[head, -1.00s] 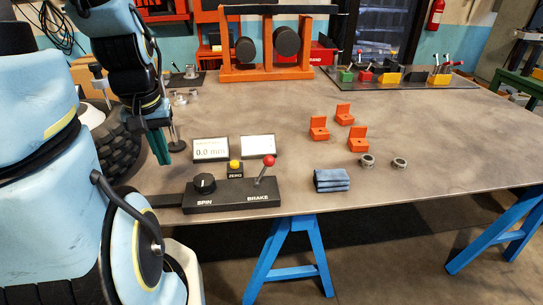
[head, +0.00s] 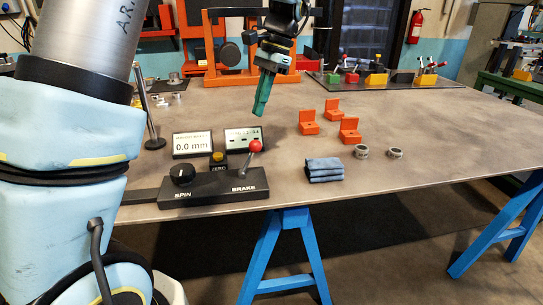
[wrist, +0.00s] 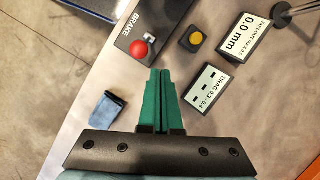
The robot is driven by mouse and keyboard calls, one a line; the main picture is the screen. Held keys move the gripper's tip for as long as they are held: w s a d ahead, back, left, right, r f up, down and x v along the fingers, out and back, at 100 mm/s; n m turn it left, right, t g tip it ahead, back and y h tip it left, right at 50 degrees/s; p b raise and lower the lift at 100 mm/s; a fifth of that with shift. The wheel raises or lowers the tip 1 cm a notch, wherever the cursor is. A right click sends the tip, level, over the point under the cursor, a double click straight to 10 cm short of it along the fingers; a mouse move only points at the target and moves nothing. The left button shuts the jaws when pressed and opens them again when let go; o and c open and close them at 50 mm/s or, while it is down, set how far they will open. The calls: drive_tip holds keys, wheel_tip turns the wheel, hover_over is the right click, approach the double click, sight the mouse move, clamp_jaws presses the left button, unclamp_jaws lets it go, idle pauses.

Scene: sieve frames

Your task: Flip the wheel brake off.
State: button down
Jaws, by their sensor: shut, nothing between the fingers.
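The brake lever is a short metal stick with a red ball knob (head: 255,146) on the right end of a black control box (head: 210,188) marked SPIN and BRAKE. In the head view the lever leans up and to the right. The red knob (wrist: 138,50) also shows in the wrist view, beyond my fingertips and a little left of them. My gripper (head: 261,108) is shut and empty, its green fingers pointing down above the table, behind the knob and apart from it. The closed fingers (wrist: 161,75) show in the wrist view too.
A yellow button (head: 217,157) and two small displays, one reading 0.0 mm (head: 193,144), stand behind the box. A folded blue cloth (head: 324,169) lies to the right, with metal rings (head: 361,151) and orange blocks (head: 308,122) beyond. The table between cloth and displays is clear.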

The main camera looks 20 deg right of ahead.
drive_tip(key=s+d+m+y+b, duration=0.2)
drive_tip(key=s+d+m, duration=0.1)
drive_tip(key=d, duration=0.7)
drive_tip(key=shift+s+r+m+t+b, duration=0.3)
drive_tip(key=shift+s+t, duration=0.1)
drive_tip(key=shift+s, duration=0.4)
approach(249, 159)
drive_tip(key=shift+w+d+f, duration=0.1)
drive_tip(key=shift+d+f, duration=0.1)
drive_tip(key=shift+f, duration=0.5)
drive_tip(key=shift+d+f, duration=0.15)
drive_tip(key=shift+f, duration=0.6)
drive_tip(key=shift+w+d+f, duration=0.1)
drive_tip(key=shift+d+f, duration=0.1)
drive_tip(key=shift+f, duration=0.5)
drive_tip(key=shift+a+r+h, duration=0.25)
drive_tip(key=shift+a+h, duration=0.05)
drive_tip(key=shift+h, duration=0.1)
